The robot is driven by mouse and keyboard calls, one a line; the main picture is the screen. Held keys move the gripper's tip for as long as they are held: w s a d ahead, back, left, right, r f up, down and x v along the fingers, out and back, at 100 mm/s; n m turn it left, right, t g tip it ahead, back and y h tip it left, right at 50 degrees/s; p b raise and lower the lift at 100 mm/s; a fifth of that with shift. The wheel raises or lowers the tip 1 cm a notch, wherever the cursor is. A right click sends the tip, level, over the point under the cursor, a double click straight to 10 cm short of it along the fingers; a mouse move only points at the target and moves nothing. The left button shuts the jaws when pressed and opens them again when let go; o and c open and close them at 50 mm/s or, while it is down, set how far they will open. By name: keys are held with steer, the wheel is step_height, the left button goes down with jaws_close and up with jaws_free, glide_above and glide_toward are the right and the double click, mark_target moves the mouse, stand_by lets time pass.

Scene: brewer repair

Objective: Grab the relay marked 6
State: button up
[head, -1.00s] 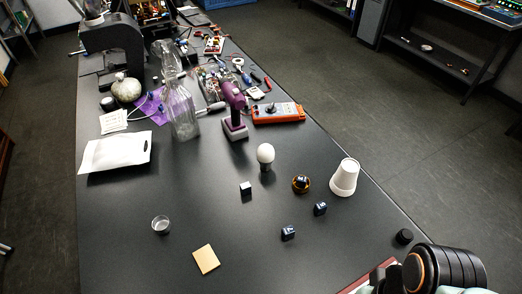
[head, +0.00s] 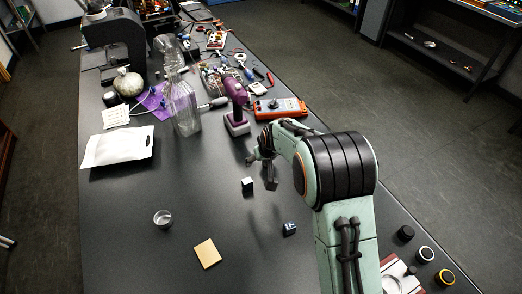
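Two small dark blocks that look like relays show on the black table. I cannot read a 6 on either. A third block, seen earlier to the right, is hidden behind my arm. My gripper (head: 262,171) is above the table, pointing down, just right of and beyond the pale-topped block and apart from it. Its fingers are small and dark; I cannot tell whether they are open or shut.
A purple tool (head: 236,112) and an orange meter (head: 280,108) stand beyond my gripper. A glass bottle (head: 184,108), white pouch (head: 117,148), small clear cup (head: 163,218) and tan pad (head: 207,253) are to the left. Black knobs (head: 406,233) lie near the right edge.

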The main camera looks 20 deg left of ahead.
mark_target(248, 181)
steer(key=shift+n+g, duration=0.4)
steer(key=shift+g, duration=0.2)
steer(key=s+f, duration=0.1)
steer(key=s+a+f, duration=0.1)
steer(key=f, duration=0.1)
steer(key=s+a+f, duration=0.1)
steer(key=f, duration=0.1)
steer(key=x, duration=0.6)
steer(key=shift+a+f, duration=0.1)
steer(key=shift+f, duration=0.15)
steer(key=c, duration=1.1)
